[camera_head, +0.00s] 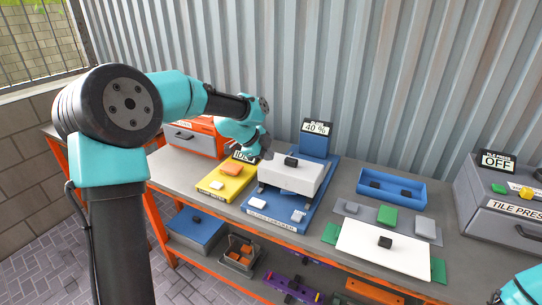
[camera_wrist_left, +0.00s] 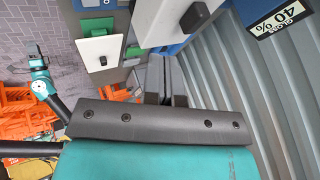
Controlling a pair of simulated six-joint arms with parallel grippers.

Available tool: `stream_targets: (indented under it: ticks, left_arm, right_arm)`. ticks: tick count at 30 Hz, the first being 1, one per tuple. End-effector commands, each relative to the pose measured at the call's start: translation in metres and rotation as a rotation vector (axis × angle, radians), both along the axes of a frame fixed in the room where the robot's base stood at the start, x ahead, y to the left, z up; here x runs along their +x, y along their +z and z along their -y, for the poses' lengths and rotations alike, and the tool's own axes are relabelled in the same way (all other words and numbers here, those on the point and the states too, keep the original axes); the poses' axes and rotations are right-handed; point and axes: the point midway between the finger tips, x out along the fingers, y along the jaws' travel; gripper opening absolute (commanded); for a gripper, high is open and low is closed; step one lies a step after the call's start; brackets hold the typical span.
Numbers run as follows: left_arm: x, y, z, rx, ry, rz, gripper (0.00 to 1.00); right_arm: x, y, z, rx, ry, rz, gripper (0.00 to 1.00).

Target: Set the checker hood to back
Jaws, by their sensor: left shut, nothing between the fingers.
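The checker is a blue device (camera_head: 272,222) on the bench, with a white box-shaped hood (camera_head: 290,178) and a black knob (camera_head: 291,162) on the hood's top. The hood (camera_wrist_left: 150,22) and its knob (camera_wrist_left: 194,17) also show at the top of the left wrist view. A blue post with a 40 % display (camera_head: 317,128) stands behind the hood. My left gripper (camera_wrist_left: 166,75) is shut and empty, at the hood's back left in the head view; contact is unclear. My right arm (camera_wrist_left: 42,88) shows small in the left wrist view; its jaws are too small to read.
A yellow device (camera_head: 226,182) and an orange-grey box (camera_head: 190,142) stand left of the checker. A blue tray (camera_head: 391,180), a white board (camera_head: 385,250) with a black knob and a grey tile press (camera_head: 505,215) reading OFF stand right. A corrugated wall (camera_head: 350,75) closes the back.

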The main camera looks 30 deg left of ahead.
Motion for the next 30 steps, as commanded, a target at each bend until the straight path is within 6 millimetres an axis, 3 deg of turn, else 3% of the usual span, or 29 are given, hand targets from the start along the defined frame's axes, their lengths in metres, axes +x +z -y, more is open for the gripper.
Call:
stream_targets:
  ticks: [16,22,30]
  left_arm:
    - [0.042,-0.072,0.035,0.0,-0.001,-0.003,0.0]
    - [0.069,-0.069,0.033,0.0,0.001,0.0,0.0]
    - [0.08,-0.068,0.033,0.0,0.001,-0.001,0.0]
  right_arm:
    - [0.0,0.0,0.0,0.0,0.0,0.0,0.52]
    - [0.0,0.0,0.0,0.0,0.0,0.0,0.52]
    - [0.0,0.0,0.0,0.0,0.0,0.0,0.52]
